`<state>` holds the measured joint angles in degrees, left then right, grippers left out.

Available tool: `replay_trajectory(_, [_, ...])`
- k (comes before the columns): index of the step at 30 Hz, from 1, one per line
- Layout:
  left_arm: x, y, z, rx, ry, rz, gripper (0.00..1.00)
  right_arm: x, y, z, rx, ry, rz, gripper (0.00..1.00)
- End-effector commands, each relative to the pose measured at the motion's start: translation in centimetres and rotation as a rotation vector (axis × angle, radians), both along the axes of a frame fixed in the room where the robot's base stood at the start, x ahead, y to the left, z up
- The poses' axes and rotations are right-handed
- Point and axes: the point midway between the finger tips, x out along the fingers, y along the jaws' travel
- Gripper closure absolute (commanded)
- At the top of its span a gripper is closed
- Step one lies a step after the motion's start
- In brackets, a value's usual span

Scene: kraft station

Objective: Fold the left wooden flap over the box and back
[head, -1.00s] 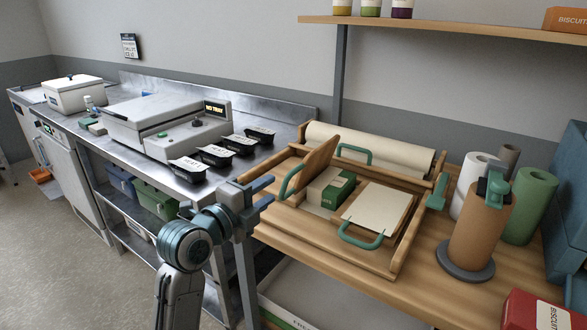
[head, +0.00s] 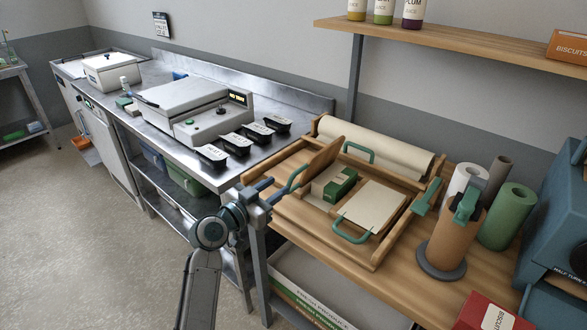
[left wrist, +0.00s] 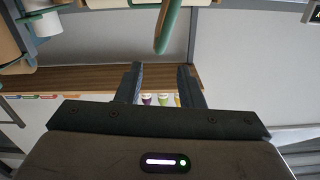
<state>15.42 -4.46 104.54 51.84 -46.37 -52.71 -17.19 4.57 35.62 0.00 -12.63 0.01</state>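The left wooden flap (head: 322,157) stands tilted up at the left of the wooden folding tray (head: 385,245). Its green handle (head: 292,179) is on its left side. My left gripper (head: 273,188) is beside the handle, left of the flap. In the left wrist view its two fingers (left wrist: 157,85) are apart with nothing between them, and a green bar (left wrist: 168,25), likely the handle, hangs beyond the tips. Contact is not visible. My right gripper is not in view.
A cream sheet (head: 374,204) lies right of the box. Other green handles are at the tray's front (head: 352,230), back (head: 358,151) and right (head: 427,197). Paper rolls (head: 508,215) stand at the right. Black trays (head: 236,145) sit on the steel counter at left.

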Motion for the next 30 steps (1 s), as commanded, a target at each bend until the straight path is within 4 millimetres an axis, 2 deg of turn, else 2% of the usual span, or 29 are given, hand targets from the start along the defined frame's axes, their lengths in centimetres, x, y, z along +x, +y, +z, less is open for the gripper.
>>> replay_trajectory(6, [3.5, -2.6, 0.5, -0.002, 0.001, -0.001, 0.66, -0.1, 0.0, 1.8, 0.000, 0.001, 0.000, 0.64])
replay_trajectory(12, [6.0, -4.4, 0.3, 0.001, -0.001, -0.001, 0.66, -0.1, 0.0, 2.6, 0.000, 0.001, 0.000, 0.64])
replay_trajectory(18, [7.2, -5.3, 0.1, 0.003, -0.001, 0.000, 0.66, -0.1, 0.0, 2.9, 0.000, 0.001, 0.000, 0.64])
replay_trajectory(26, [7.3, -5.3, 0.0, 0.004, -0.002, 0.000, 0.66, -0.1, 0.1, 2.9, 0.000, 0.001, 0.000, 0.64])
replay_trajectory(27, [7.3, -5.3, 0.0, 0.004, -0.002, 0.000, 0.68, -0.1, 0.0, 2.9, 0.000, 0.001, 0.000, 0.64])
replay_trajectory(30, [7.3, -5.3, 0.0, 0.004, -0.002, 0.000, 0.87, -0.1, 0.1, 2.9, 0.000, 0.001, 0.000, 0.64])
